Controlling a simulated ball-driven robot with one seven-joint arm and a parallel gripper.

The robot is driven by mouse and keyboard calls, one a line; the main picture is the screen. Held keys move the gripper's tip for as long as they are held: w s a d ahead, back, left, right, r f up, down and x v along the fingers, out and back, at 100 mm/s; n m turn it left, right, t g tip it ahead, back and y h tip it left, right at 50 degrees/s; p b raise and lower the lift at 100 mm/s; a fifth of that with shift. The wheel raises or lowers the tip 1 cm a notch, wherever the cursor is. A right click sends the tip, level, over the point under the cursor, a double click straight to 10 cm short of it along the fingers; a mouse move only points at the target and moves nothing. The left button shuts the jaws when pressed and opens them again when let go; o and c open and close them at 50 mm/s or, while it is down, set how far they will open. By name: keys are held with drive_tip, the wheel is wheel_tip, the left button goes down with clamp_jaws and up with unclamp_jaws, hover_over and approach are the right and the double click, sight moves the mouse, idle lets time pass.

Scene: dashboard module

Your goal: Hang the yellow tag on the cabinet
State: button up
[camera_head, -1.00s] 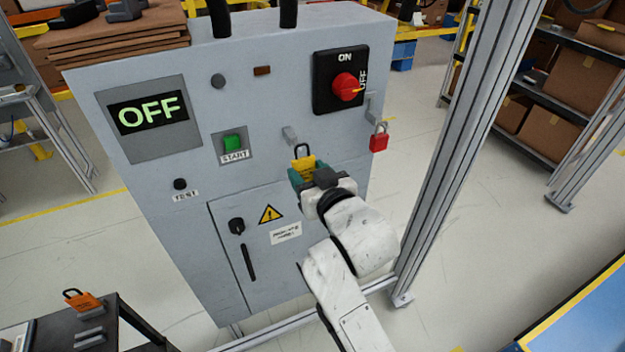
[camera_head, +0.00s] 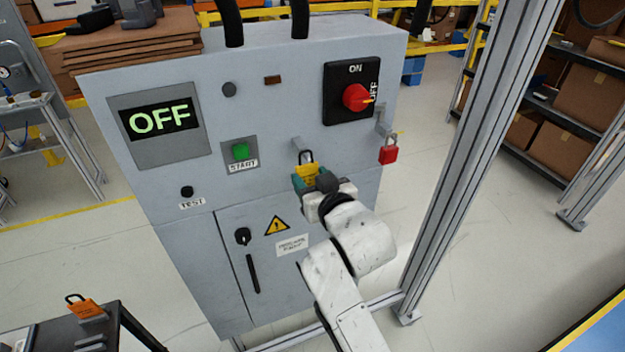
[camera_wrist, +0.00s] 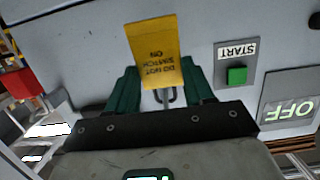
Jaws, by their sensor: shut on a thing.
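The yellow tag (camera_head: 306,173) has a dark loop on top and hangs upright in my gripper (camera_head: 307,183), in front of the grey cabinet (camera_head: 225,190). In the wrist view the tag (camera_wrist: 155,50) shows upside down with "DO NOT SWITCH ON" text, between the green fingers of my gripper (camera_wrist: 160,88), which is shut on it. A small grey hook (camera_head: 299,144) sticks out of the cabinet just behind and above the tag's loop. The loop overlaps the hook in the head view; I cannot tell whether they touch.
A red padlock (camera_head: 388,150) hangs on a bracket right of the hook, under the red rotary switch (camera_head: 355,97). The green START button (camera_head: 240,152) is to the left. A metal post (camera_head: 465,150) stands at the right. An orange tag (camera_head: 84,307) is on the dark table at lower left.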

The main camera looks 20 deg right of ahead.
idle(0.3)
drive_tip(key=o, duration=1.2)
drive_tip(key=shift+s, duration=0.1)
drive_tip(key=b+v, duration=0.1)
drive_tip(key=v, duration=1)
drive_tip(key=s+d+f+g, duration=0.35)
drive_tip(key=s+f, duration=0.25)
drive_tip(key=f, duration=0.3)
drive_tip(key=s+d+f+g, duration=0.2)
drive_tip(key=s+f+g, duration=0.35)
drive_tip(key=f, duration=0.45)
drive_tip(key=s+d+f+g, duration=0.1)
drive_tip(key=s+f, duration=0.3)
drive_tip(key=s, duration=0.4)
drive_tip(key=s+d+f+g, duration=0.1)
drive_tip(key=s+f+g, duration=0.3)
drive_tip(key=s, duration=0.5)
drive_tip(key=shift+d+f+g, duration=0.15)
drive_tip(key=shift+f+g, duration=0.1)
drive_tip(key=shift+g, duration=0.05)
